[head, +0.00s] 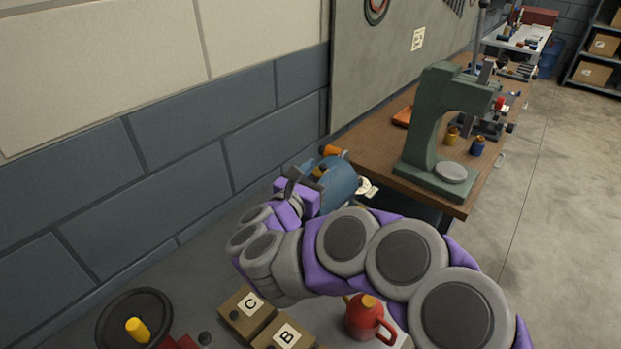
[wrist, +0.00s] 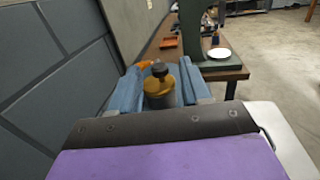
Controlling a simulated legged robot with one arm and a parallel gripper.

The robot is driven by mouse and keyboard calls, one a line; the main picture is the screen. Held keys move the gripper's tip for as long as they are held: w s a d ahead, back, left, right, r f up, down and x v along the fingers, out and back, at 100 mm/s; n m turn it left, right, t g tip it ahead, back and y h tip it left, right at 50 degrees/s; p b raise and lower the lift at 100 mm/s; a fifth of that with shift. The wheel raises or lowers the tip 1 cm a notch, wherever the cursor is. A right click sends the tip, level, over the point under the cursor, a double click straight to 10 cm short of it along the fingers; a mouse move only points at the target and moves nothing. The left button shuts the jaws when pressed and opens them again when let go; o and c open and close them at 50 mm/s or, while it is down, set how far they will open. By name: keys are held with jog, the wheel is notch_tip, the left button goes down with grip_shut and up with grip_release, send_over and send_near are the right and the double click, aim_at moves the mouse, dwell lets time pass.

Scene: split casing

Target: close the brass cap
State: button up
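A blue casing (head: 338,186) stands beyond my gripper in the head view. In the wrist view its blue walls (wrist: 188,84) lie on both sides of a round brass part (wrist: 158,92), with a dark knob-like piece (wrist: 159,69) above it. I take the brass part for the cap; whether it touches the casing's rim I cannot tell. Brass also shows in the head view (head: 318,173), partly hidden by my gripper. My gripper (head: 299,184) is just left of the casing, its dark and purple jaw parts apart, with nothing seen between them. Contact with the casing is unclear.
An orange piece (head: 334,151) sits behind the casing. A green press (head: 431,130) stands on the wooden bench (head: 380,150) at right. Boxes marked C (head: 246,311) and B (head: 285,336), a red can (head: 367,318) and a black wheel (head: 124,317) are in front. The wall is close on the left.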

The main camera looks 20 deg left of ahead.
jog(key=v, duration=1.7)
jog(key=shift+s, duration=0.15)
jog(key=shift+f, duration=0.15)
